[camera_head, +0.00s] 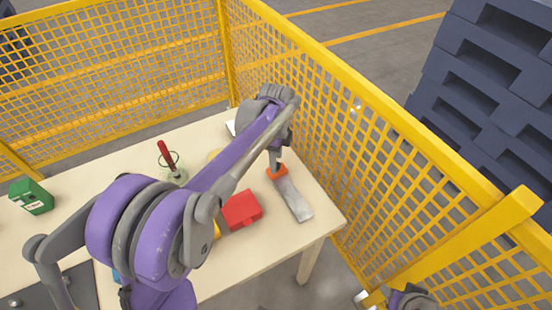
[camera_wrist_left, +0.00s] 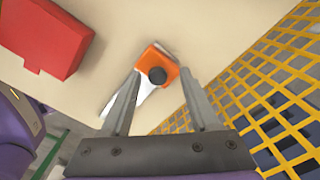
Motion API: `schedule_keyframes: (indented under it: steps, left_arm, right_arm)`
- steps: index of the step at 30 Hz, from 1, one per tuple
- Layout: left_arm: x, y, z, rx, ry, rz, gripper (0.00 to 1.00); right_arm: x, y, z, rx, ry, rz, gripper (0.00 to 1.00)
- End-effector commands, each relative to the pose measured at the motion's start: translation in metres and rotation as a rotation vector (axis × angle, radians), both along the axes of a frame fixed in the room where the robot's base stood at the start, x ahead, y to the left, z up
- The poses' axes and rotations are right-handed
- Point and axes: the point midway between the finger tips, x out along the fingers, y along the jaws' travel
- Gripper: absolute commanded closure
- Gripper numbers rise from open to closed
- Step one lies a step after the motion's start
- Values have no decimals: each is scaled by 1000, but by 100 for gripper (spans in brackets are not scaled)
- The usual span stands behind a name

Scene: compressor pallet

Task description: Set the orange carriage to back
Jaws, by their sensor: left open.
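The orange carriage (camera_head: 278,173) sits at the far end of a grey metal rail (camera_head: 294,200) near the table's right side. In the left wrist view the orange carriage (camera_wrist_left: 152,56) has a dark round knob (camera_wrist_left: 157,76) on top. My left gripper (camera_head: 275,160) points down over the carriage. In the left wrist view my left gripper (camera_wrist_left: 160,78) is open, with a finger on either side of the knob. I cannot tell whether the fingers touch it. The gripper partly hides the carriage in the head view. My right gripper does not show.
A red block (camera_head: 241,210) lies left of the rail. A yellow mesh fence (camera_head: 340,120) runs close along the table's right side. Bare tabletop (camera_head: 262,240) lies in front.

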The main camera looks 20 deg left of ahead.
Motion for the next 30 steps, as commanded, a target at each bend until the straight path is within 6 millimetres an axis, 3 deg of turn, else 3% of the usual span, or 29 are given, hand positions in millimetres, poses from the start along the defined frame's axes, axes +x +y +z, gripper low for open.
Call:
schedule_keyframes:
  steps: [15,21,30]
  left_arm:
    - [0,0,92,1,-1,0,39]
    - [0,0,104,1,-1,0,39]
    - [0,0,104,1,-1,0,39]
  right_arm:
    - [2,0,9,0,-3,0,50]
    - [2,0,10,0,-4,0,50]
    - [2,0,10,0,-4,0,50]
